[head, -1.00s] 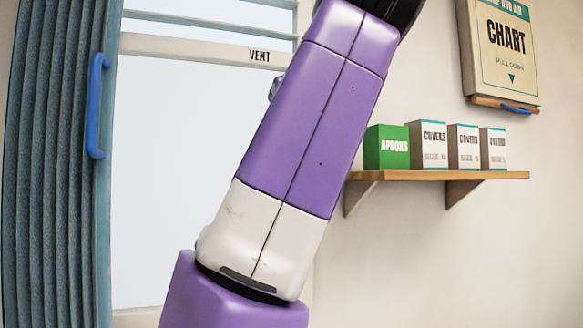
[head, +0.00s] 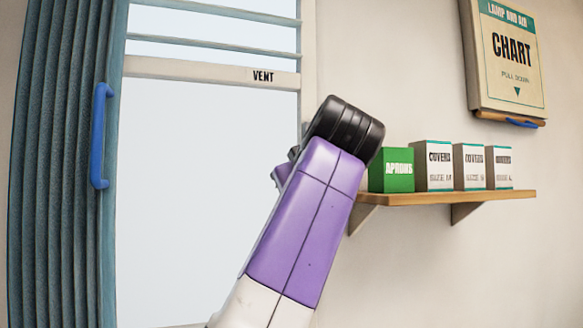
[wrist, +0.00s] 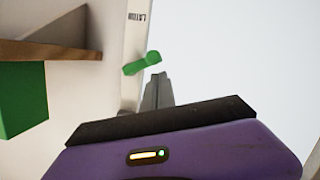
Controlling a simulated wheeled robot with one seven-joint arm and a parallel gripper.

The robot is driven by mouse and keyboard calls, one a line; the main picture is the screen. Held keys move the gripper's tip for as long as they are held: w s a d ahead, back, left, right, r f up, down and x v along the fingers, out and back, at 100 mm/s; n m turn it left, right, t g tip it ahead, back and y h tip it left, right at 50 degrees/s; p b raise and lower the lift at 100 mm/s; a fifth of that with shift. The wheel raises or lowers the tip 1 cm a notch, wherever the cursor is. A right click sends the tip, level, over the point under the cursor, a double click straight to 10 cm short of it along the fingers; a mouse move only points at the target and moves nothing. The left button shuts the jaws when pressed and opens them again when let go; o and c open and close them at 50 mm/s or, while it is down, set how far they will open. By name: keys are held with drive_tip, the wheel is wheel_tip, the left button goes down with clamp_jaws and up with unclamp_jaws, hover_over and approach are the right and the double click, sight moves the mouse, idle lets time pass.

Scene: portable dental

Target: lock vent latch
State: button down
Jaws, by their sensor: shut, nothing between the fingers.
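The vent latch (wrist: 142,64) is a small green lever with a rounded end, beside the pale window frame post in the wrist view, which appears turned upside down. A small dark label (wrist: 137,16) is on the post near it. My gripper (wrist: 157,76) is shut and empty, its grey fingertips close to the latch's rounded end; I cannot tell whether they touch. In the head view, the white vent rail (head: 220,72) crosses the window and reads VENT. My arm covers part of the window frame's right side there, and neither latch nor fingers show.
A wooden shelf (head: 445,198) right of the window holds a green box (head: 391,170) and several white boxes (head: 434,166). The green box also shows in the wrist view (wrist: 22,98). A chart (head: 508,55) hangs above. A blue-green curtain (head: 50,170) with a blue handle (head: 100,136) stands left.

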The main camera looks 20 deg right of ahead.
drive_tip(key=shift+d+f, duration=0.1)
drive_tip(key=shift+f, duration=0.25)
drive_tip(key=shift+f+n+b, duration=0.35)
drive_tip(key=shift+n, duration=0.05)
idle(0.3)
drive_tip(key=shift+d+f+n+t+h+b, duration=0.3)
drive_tip(key=shift+d+f+n+h, duration=0.35)
drive_tip(key=shift+n, duration=0.9)
drive_tip(key=shift+d+f+n+t+h+b, duration=0.3)
drive_tip(key=shift+f+n, duration=0.6)
drive_tip(key=shift+n, duration=0.7)
drive_tip(key=shift+d+f+n+t+h+b, duration=0.15)
drive_tip(key=shift+d+f+n+t+h, duration=0.45)
drive_tip(key=shift+n, duration=0.95)
drive_tip(key=shift+a+f, duration=0.1)
drive_tip(key=shift+f, duration=0.05)
